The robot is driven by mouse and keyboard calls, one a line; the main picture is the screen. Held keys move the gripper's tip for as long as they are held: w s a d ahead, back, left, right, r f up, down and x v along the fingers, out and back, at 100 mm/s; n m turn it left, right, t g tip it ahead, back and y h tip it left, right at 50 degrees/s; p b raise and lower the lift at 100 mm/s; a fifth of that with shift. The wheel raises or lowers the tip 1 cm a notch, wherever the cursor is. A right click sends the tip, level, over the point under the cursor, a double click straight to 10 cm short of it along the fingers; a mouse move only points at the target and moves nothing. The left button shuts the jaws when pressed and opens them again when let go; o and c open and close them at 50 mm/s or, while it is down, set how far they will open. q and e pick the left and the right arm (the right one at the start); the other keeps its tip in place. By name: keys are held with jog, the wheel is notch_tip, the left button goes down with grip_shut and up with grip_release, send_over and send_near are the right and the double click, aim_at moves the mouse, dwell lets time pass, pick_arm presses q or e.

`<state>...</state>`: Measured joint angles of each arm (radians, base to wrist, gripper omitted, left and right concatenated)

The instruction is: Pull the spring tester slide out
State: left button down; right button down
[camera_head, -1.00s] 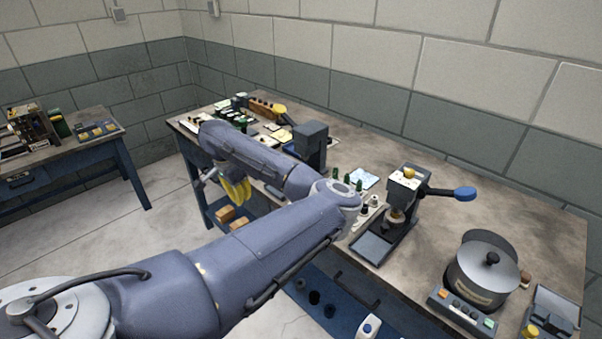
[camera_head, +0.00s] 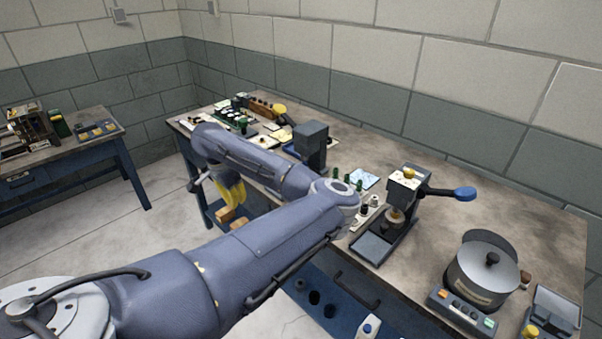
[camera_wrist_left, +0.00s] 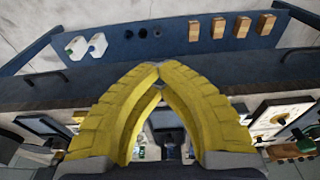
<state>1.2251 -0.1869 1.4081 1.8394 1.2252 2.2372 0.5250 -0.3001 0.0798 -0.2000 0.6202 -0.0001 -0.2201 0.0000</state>
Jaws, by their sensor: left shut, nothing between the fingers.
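A bench press-like device (camera_head: 405,190) with a blue-tipped lever (camera_head: 450,192) stands at the middle right of the bench in the head view. A flat grey plate (camera_head: 372,247) lies at its front; I cannot tell for sure whether this is the spring tester and its slide. My left gripper (camera_head: 232,197) hangs beyond the front edge of the bench, left of the device and well apart from it. In the left wrist view its yellow fingers (camera_wrist_left: 160,70) meet at the tips with nothing between them. My arm hides part of the bench front. My right gripper does not show.
A dark upright device (camera_head: 311,143) stands on the bench behind my arm. Wooden blocks (camera_wrist_left: 242,27) rest on the blue lower shelf (camera_wrist_left: 175,38). The floor (camera_head: 150,250) left of the bench is clear.

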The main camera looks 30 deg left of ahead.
pick_arm(q)
jog(key=shift+s+a, duration=0.25)
jog(key=shift+s, duration=0.6)
jog(key=shift+s+a, duration=0.2)
jog(key=shift+s, duration=0.65)
jog(key=shift+s, duration=0.15)
jog(key=shift+s+a, duration=0.25)
jog(key=shift+s, duration=0.65)
jog(key=shift+s+a, duration=0.25)
jog(key=shift+s, duration=0.65)
jog(key=shift+s, duration=0.15)
jog(key=shift+s+a, duration=0.25)
jog(key=shift+s, duration=0.65)
jog(key=shift+s+a, duration=0.25)
jog(key=shift+s, duration=0.65)
jog(key=shift+s, duration=0.15)
jog(key=shift+s+a, duration=0.25)
jog(key=shift+s, duration=0.65)
jog(key=shift+s+a, duration=0.2)
jog(key=shift+s, duration=0.7)
jog(key=c, duration=2.1)
grip_release()
